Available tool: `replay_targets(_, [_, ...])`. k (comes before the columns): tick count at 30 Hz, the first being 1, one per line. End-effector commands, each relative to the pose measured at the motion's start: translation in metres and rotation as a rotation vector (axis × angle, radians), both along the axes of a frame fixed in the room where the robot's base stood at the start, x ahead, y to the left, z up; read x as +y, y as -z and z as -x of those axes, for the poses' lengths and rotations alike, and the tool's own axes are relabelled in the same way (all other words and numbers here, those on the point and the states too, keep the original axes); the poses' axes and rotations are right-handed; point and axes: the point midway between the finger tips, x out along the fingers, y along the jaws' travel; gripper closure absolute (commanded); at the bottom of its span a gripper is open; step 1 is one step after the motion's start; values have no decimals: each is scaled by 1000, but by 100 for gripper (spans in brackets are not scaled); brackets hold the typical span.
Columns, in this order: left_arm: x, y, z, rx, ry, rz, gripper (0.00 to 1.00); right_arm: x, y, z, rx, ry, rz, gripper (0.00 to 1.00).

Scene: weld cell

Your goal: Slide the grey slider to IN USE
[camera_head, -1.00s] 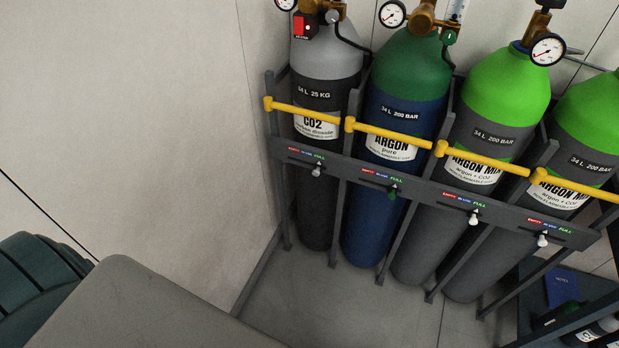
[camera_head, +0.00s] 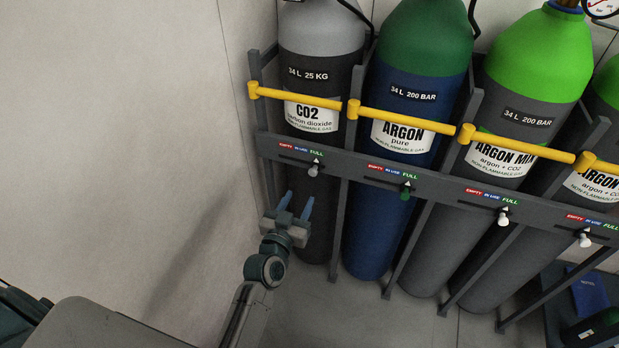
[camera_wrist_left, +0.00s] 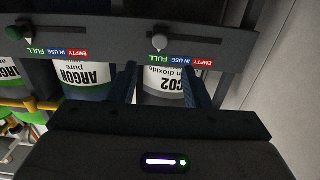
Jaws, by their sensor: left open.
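The grey slider (camera_head: 313,170) is a small pale knob on the rack's front rail, under the grey-topped CO2 cylinder. It sits at the FULL end of its slot, below the label EMPTY, IN USE, FULL. In the left wrist view, where the labels show upside down, the grey slider (camera_wrist_left: 159,42) stands beside FULL. My left gripper (camera_head: 298,203) is open and empty, with blue fingers pointing up, below the rail and apart from the slider. In the left wrist view its fingers (camera_wrist_left: 160,75) are spread, with the slider beyond the gap between them. My right gripper is not in view.
A green slider (camera_head: 405,193) and white sliders (camera_head: 503,218) sit along the same rail (camera_head: 440,195). Yellow bars (camera_head: 300,97) cross the cylinders above it. A plain wall (camera_head: 120,130) stands close on the left. The floor in front of the rack is clear.

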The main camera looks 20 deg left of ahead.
Motion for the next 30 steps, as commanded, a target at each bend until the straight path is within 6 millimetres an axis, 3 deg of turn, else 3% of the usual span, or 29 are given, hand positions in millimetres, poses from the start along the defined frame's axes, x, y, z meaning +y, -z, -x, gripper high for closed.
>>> replay_targets(9, [-2,-3,-60,0,0,0,56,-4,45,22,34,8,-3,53])
replay_targets(15, [-3,-1,-85,1,1,-2,56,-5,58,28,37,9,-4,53])
replay_targets(27, [-3,0,-92,2,0,-1,56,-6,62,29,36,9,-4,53])
replay_targets(30, [-3,0,-92,2,0,-1,74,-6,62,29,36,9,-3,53])
